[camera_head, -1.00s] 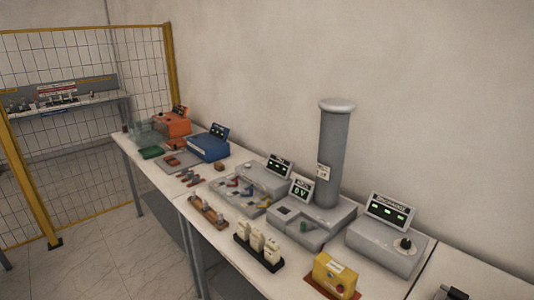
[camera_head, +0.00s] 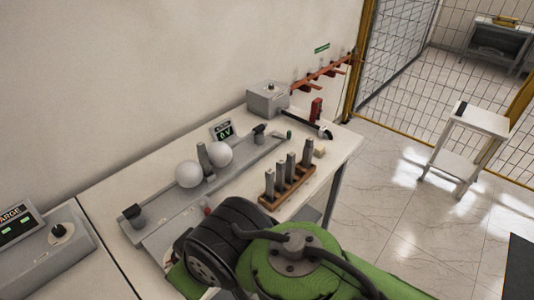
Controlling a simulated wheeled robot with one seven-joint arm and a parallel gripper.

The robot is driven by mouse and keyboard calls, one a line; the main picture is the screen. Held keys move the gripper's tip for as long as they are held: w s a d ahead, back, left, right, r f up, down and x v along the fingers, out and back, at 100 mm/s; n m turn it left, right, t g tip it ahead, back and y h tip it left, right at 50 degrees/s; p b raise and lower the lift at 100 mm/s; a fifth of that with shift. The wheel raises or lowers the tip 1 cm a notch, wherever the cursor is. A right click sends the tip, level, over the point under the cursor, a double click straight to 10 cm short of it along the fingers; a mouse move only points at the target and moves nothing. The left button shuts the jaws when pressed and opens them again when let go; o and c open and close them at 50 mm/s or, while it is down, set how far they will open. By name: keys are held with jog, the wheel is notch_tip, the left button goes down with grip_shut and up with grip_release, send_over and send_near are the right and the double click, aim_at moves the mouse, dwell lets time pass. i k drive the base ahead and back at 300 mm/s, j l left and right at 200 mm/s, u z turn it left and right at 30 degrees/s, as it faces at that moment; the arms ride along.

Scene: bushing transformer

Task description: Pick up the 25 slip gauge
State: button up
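Several upright grey metal blocks (camera_head: 291,167), which look like slip gauges, stand in a row in a wooden rack (camera_head: 270,201) near the bench's front edge. Any size marks on them are too small to read, so I cannot tell which is the 25. Another upright grey block (camera_head: 204,160) stands between two white spheres on a long grey fixture. My green and black arm fills the bottom middle of the head view, in front of the rack. My gripper's fingers do not show.
The white spheres (camera_head: 189,174) and the long fixture (camera_head: 165,228) lie behind and left of the rack. A grey box (camera_head: 268,99) and a red item (camera_head: 316,110) stand at the bench's far end. A small white table (camera_head: 480,122) stands on open floor at right.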

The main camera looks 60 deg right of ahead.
aim_at(202, 155)
jog(key=z, duration=1.05)
jog(key=i+l+u, duration=0.1)
jog(key=u, duration=0.35)
jog(key=l+u, duration=0.25)
jog(key=u, duration=0.2)
jog(key=i+l+u, duration=0.1)
jog(key=l+u, duration=0.15)
jog(key=u, duration=0.2)
jog(key=l+u, duration=0.2)
jog(key=u, duration=0.25)
